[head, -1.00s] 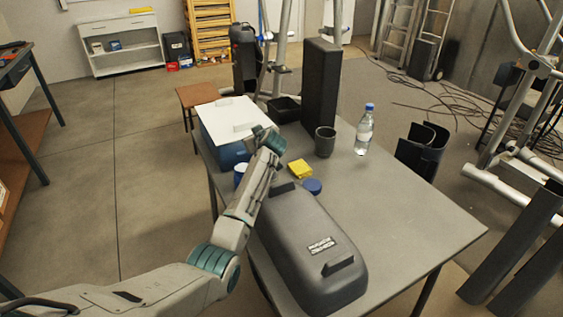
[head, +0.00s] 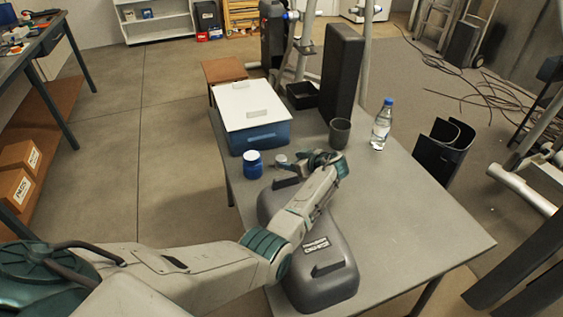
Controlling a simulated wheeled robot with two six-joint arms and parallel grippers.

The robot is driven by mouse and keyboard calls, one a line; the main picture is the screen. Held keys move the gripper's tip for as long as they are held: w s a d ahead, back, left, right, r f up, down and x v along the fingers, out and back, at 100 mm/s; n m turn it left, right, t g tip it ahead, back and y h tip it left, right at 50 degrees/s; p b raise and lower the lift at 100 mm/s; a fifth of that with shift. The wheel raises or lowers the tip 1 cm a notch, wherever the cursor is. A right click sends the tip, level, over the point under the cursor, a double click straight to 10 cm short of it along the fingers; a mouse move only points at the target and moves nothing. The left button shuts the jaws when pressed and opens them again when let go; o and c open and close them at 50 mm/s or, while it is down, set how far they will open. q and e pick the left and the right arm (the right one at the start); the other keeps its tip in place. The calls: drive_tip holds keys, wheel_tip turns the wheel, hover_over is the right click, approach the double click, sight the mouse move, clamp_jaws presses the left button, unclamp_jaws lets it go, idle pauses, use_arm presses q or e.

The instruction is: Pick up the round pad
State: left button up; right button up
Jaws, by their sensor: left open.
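The round pad does not show now; my left arm and gripper cover the spot where a flat blue disc lay in the earlier view. My left gripper (head: 289,164) is open, low over the table just beyond the far end of the grey moulded case (head: 325,262). Its fingers point left, toward the blue jar with a white band (head: 252,166). Whether the fingers touch anything cannot be told. My right gripper is not in view.
A blue box with a white lid (head: 258,134) stands at the table's far left. A dark cup (head: 340,133), a water bottle (head: 381,126), a black tray (head: 302,96) and a tall black block (head: 341,72) stand behind. The grey table (head: 420,220) is clear at right.

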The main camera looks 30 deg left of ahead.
sight(283, 159)
use_arm(q)
drive_tip(key=shift+p+x, duration=0.5)
drive_tip(key=shift+x, duration=2.05)
drive_tip(key=c, duration=1)
